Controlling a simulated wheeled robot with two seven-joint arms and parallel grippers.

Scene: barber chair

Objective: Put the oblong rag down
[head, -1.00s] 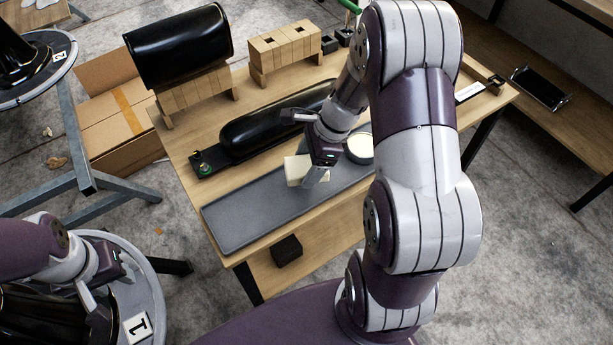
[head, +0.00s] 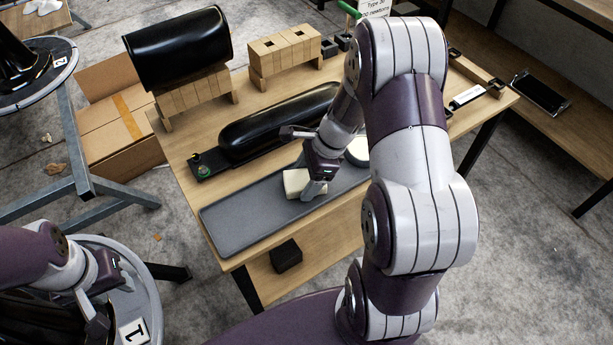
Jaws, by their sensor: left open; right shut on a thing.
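The oblong rag (head: 297,183) is a pale cream, folded block over the long grey tray (head: 245,217) on the workbench. My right gripper (head: 314,174) is shut on its right side and hides part of it. The rag is very low over the tray, and I cannot tell if it touches the surface. My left gripper (head: 99,296) is open and empty at the lower left, over a round grey stand labelled 1 (head: 133,332).
A round tin with pale contents (head: 357,152) stands right of the rag, partly behind my arm. A long black padded piece (head: 270,128) lies behind the tray. Wooden blocks (head: 285,50) and a black cushion (head: 178,47) stand at the back. The tray's left part is clear.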

